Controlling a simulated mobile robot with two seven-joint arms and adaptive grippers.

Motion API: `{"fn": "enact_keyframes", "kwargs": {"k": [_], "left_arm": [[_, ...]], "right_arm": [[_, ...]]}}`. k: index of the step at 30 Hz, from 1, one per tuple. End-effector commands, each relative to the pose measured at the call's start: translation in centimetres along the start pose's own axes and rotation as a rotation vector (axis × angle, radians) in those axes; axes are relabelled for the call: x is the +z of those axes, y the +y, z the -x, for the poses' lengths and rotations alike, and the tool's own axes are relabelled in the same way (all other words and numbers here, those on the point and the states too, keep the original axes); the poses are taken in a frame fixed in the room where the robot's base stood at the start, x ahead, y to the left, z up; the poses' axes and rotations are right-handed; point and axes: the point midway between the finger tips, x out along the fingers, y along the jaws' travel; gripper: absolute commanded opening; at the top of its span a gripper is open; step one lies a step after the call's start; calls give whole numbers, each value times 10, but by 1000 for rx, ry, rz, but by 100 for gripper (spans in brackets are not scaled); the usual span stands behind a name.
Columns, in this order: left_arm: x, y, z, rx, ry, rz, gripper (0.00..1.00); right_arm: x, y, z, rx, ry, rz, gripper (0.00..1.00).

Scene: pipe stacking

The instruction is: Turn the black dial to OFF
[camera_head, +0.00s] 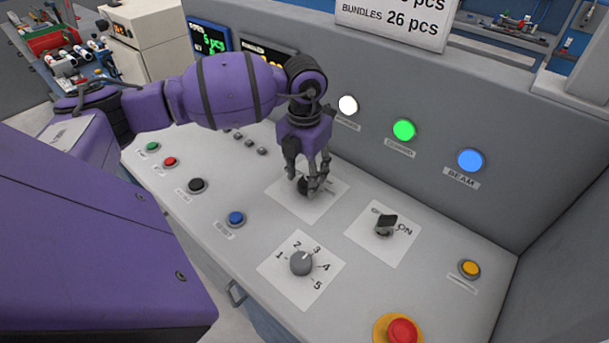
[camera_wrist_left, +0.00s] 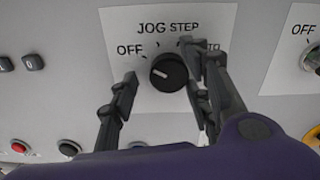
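The black dial (camera_wrist_left: 168,72) sits on a white plate (camera_wrist_left: 120,22) marked OFF, JOG and STEP, with a further label at the right partly covered by a finger. Which mark the dial points at is hard to tell. My left gripper (camera_wrist_left: 165,92) is open, with one finger to the left of the dial and the other close to its right side. In the head view, my left gripper (camera_head: 308,187) reaches down over the dial (camera_head: 303,187) and hides much of it. My right gripper is not in view.
A grey numbered dial (camera_head: 301,263) and a black ON switch (camera_head: 385,225) stand nearby on the console. A blue button (camera_head: 236,218), a yellow button (camera_head: 469,268) and a red emergency button (camera_head: 402,330) are around them. The upright panel with lights (camera_head: 404,130) rises behind.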

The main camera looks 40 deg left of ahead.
Motion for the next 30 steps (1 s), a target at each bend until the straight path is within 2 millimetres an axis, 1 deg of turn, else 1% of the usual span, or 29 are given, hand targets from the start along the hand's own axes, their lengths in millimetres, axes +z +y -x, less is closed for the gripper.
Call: {"fn": "enact_keyframes", "kwargs": {"k": [2, 5, 8, 11, 18, 21, 25, 30], "left_arm": [[-1, -1, -1, -1, 2, -2, 44], [-1, -1, 0, -2, 4, -3, 44], [-1, -1, 7, -3, 3, -3, 44], [0, -1, 23, -2, 1, -3, 44], [0, 0, 76, -2, -2, -1, 44], [0, 0, 94, -2, 0, -1, 44], [0, 0, 110, -2, 1, -1, 44], [0, 1, 119, -1, 1, 0, 44]], "right_arm": [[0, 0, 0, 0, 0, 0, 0], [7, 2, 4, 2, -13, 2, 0], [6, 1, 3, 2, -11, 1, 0], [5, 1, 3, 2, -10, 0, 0], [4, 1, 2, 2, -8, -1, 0], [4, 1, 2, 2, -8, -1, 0], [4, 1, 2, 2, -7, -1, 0], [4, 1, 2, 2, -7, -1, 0]]}}
